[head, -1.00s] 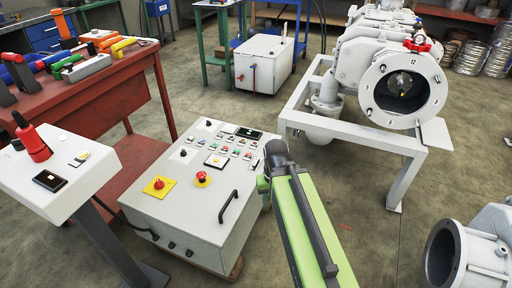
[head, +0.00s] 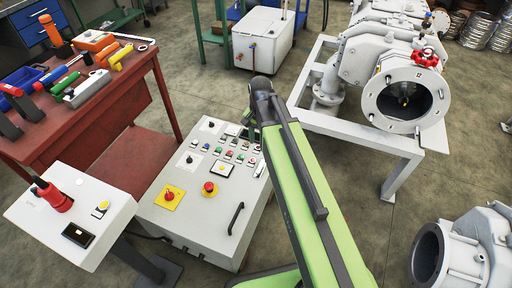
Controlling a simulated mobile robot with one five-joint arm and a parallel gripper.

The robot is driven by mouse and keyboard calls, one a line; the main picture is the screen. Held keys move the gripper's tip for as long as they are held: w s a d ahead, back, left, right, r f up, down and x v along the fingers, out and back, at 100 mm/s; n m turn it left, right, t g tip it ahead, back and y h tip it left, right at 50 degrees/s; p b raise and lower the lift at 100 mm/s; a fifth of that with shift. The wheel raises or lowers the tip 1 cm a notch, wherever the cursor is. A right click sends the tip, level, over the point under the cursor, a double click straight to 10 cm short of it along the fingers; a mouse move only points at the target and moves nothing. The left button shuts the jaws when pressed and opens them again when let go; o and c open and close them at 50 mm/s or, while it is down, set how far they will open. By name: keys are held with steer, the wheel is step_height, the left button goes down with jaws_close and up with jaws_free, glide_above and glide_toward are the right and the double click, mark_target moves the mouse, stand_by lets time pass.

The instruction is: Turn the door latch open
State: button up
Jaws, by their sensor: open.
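No part is clearly recognisable as the door latch. The light grey control cabinet (head: 152,213) stands low in front of me, with buttons and switches on its sloped top. A black bar handle (head: 236,218) is on its right part, and small dark fittings (head: 185,250) sit along its front side. My green and black arm (head: 305,195) rises from the bottom and ends in a dark joint (head: 262,88) over the cabinet's far right edge. A short dark piece of the arm shows beside that joint. My gripper's fingers do not show.
A small console (head: 50,237) with a red-handled switch stands at the left front. A red workbench (head: 110,105) with tools is behind it. A large grey pump (head: 375,60) on a white frame stands at the right, another grey machine (head: 480,250) at the lower right. Floor shows between cabinet and frame.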

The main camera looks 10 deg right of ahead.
mark_target(260, 169)
step_height(260, 169, down, 18)
steer(key=b, duration=1.8)
steer(key=shift+w+r, duration=0.1)
steer(key=shift+r, duration=0.05)
steer(key=shift+r, duration=0.1)
steer(key=shift+c, duration=0.3)
jaws_close()
steer(key=shift+d, duration=0.2)
